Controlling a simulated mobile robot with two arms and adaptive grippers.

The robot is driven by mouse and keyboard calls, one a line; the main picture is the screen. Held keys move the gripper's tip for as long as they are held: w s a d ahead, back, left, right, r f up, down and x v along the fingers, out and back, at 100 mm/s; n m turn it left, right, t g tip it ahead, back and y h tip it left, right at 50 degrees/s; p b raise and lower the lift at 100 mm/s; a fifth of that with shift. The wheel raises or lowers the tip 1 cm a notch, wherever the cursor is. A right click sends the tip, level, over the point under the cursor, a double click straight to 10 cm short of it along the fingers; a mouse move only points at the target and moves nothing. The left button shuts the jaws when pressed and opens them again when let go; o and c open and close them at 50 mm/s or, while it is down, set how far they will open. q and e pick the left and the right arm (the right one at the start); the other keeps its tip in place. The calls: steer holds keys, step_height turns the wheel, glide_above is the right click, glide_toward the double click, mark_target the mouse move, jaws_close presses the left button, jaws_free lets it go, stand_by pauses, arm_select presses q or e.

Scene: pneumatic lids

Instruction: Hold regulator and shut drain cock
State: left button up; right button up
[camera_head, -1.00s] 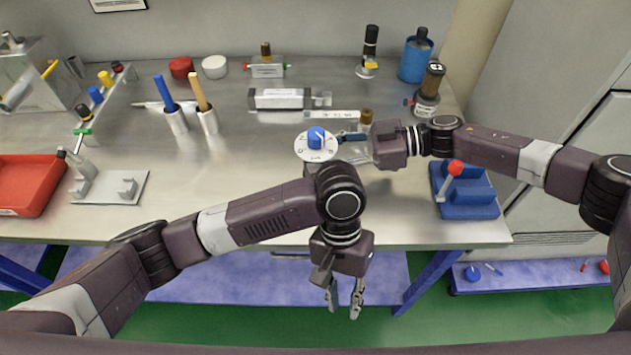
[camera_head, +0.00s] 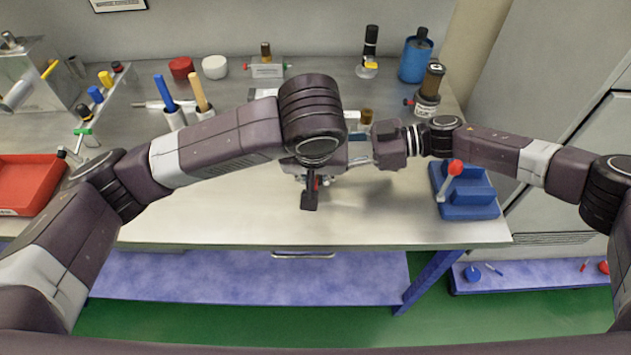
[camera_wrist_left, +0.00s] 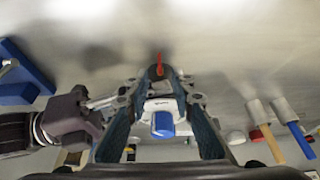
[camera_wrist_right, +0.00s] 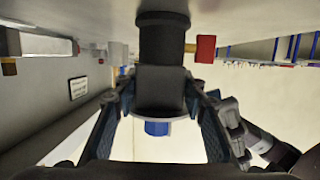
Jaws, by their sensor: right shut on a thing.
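The regulator has a white body with a blue knob (camera_wrist_left: 162,124) and a black bowl. My right gripper (camera_wrist_right: 161,92) is shut on the black bowl (camera_wrist_right: 161,45). The knob also shows behind the jaws in the right wrist view (camera_wrist_right: 157,128). In the left wrist view my left gripper (camera_wrist_left: 158,88) is open, its fingers apart on either side of the regulator. A small red drain cock (camera_wrist_left: 159,62) shows at the bowl's end, just beyond the fingertips. In the head view my left arm hides most of the regulator and the left fingers.
A blue stand with a red-tipped lever (camera_head: 467,195) stands on the right of the table. A red tray (camera_head: 25,185) lies at the left. A black-and-tan cylinder (camera_head: 430,85) and a blue canister (camera_head: 415,60) stand behind. The front middle of the table (camera_head: 220,225) is clear.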

mark_target(316, 183)
arm_select(q)
steer(key=x, duration=0.7)
jaws_close()
